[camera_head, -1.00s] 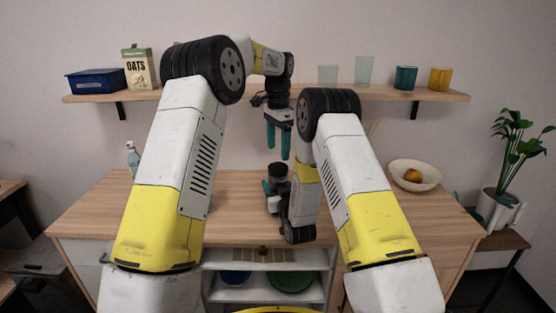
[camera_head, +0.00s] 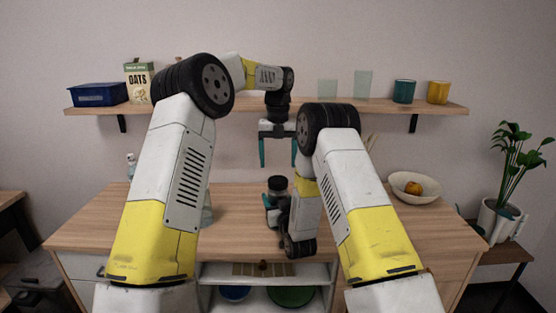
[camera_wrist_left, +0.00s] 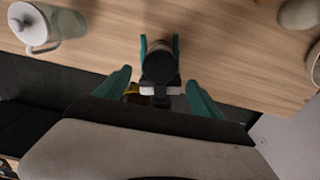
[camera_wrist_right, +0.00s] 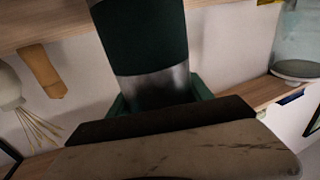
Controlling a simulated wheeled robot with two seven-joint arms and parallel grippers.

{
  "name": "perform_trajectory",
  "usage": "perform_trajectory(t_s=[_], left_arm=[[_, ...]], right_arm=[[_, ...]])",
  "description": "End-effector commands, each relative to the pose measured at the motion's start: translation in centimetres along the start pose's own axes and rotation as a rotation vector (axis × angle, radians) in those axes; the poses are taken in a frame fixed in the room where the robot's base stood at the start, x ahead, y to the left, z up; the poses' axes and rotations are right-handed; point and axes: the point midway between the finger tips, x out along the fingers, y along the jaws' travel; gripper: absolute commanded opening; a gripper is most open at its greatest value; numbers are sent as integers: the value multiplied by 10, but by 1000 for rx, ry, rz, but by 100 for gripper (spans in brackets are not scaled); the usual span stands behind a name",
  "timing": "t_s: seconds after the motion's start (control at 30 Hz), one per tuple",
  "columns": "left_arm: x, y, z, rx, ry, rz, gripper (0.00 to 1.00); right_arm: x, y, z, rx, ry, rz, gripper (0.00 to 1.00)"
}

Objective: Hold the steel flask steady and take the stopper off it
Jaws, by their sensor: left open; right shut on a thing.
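The steel flask (camera_head: 278,194) stands over the wooden table with its dark top upward. In the right wrist view it is a dark cylinder with a bare steel band (camera_wrist_right: 155,88). My right gripper (camera_head: 271,201) is shut around the flask from the side; its teal fingers show on both sides in the left wrist view. The dark round stopper (camera_head: 277,183) is on top, and the left wrist view shows it from above (camera_wrist_left: 160,66). My left gripper (camera_head: 278,160) is open and empty, pointing down above the stopper with its fingers apart. The flask's base is hidden by my right arm.
A lidded glass jug (camera_wrist_left: 42,27) stands on the table to the left. A wall shelf (camera_head: 230,108) with cups, a box and an oats carton runs behind my left gripper.

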Motion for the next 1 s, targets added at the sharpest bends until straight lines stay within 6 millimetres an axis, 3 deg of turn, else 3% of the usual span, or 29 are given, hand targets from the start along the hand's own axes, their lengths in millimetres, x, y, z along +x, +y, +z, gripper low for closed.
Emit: perform_trajectory(t_s=[0.17,0.6,1.0], left_arm=[[12,0,0,38,2,1,78],[73,0,0,35,2,1,78],[80,0,0,34,0,0,76]], right_arm=[[0,0,-1,0,2,0,0],[0,0,-1,0,2,0,0],[0,0,-1,0,2,0,0]])
